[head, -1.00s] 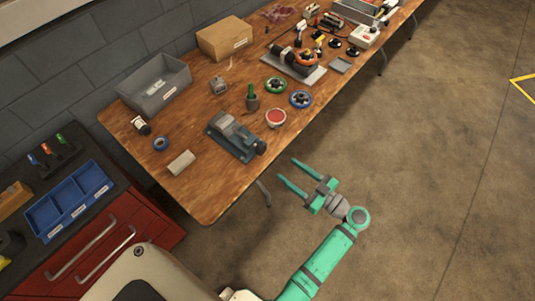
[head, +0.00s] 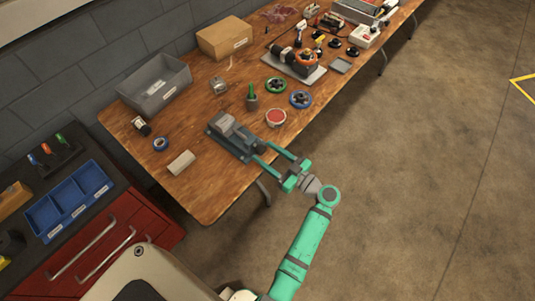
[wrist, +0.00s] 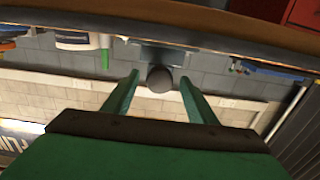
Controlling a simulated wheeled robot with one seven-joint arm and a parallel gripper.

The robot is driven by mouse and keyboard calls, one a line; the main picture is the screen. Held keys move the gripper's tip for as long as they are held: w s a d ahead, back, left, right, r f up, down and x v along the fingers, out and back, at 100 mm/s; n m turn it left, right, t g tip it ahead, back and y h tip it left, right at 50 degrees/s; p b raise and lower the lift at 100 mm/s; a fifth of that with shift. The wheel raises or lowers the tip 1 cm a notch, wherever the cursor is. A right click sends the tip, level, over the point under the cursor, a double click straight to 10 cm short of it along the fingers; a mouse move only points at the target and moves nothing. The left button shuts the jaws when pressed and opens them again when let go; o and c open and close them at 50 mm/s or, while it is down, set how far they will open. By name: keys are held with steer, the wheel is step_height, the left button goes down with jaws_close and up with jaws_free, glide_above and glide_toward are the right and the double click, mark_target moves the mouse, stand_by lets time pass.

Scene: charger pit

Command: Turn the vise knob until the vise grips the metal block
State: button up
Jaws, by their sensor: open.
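The grey-blue vise (head: 232,137) sits on the wooden bench near its front edge. Its dark round knob (head: 261,147) faces my gripper; in the wrist view the knob (wrist: 160,79) is centred between the fingers. My teal gripper (head: 266,157) is open, its fingertips on either side of the knob. I cannot tell whether they touch it. A light grey block-like piece (head: 227,124) shows at the top of the vise; I cannot tell whether it is the metal block or a jaw. A pale block (head: 181,162) lies on the bench to the left of the vise.
A red-topped round container (head: 276,117), a blue handwheel (head: 300,99) and a green handwheel (head: 276,85) stand right of the vise. A grey bin (head: 155,88) and a cardboard box (head: 224,40) stand at the back. The floor before the bench is clear.

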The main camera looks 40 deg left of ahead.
steer(key=c, duration=1.1)
steer(key=shift+o, duration=0.2)
steer(key=shift+m, duration=0.4)
